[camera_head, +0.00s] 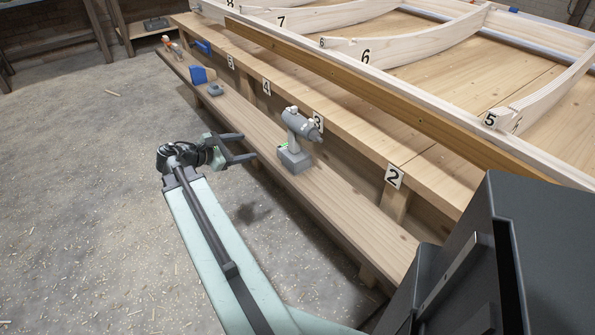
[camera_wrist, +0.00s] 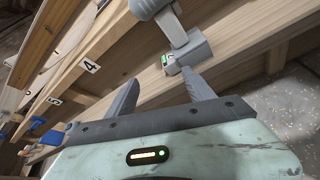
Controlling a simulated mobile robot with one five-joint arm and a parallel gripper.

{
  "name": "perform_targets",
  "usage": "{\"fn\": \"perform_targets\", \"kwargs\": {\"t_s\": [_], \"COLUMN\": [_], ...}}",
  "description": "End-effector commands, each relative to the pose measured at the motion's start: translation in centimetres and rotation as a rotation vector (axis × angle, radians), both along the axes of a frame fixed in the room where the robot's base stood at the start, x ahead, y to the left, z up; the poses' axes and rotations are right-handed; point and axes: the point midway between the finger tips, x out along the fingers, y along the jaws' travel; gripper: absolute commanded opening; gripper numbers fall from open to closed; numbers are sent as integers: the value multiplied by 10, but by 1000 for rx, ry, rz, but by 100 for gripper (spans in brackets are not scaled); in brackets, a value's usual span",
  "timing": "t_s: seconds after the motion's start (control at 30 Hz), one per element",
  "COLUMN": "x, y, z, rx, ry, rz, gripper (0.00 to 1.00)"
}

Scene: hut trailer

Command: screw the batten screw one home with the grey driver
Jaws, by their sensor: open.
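The grey driver (camera_head: 297,137) stands upright on its battery base on the low wooden shelf (camera_head: 349,217), with its nose pointing right, near the number 3 label. My gripper (camera_head: 248,146) is open and empty, to the left of the driver and apart from it, its two fingers pointing toward it. In the wrist view the driver's grip and base (camera_wrist: 187,52) show just beyond my open fingers (camera_wrist: 160,92); its head is cut off at the top. I cannot make out the batten screw one in either view.
A long brown batten (camera_head: 370,92) lies along the pale frame with curved, numbered ribs (camera_head: 385,50). A blue thing (camera_head: 197,75) and a small grey box (camera_head: 215,90) sit farther along the shelf. The floor on the left is mostly clear, with wood shavings.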

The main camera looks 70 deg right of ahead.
Motion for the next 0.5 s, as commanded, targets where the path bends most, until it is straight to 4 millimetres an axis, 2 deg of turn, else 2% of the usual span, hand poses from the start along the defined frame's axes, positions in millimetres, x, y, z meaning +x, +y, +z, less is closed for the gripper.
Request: {"fn": "perform_targets", "kwargs": {"t_s": [0.03,0.1,0.2,0.33,0.5], "x": [-22,-49,-77,-97,-102], "y": [-22,-45,-67,-80,-83], "z": [-37,-42,-43,-38,-31], "rx": [-30,-64,-92,-105,-107], "ry": [96,238,401,524,561], "rz": [-11,-22,-40,-59,-65], "gripper": [62,62,62,62,62]}}
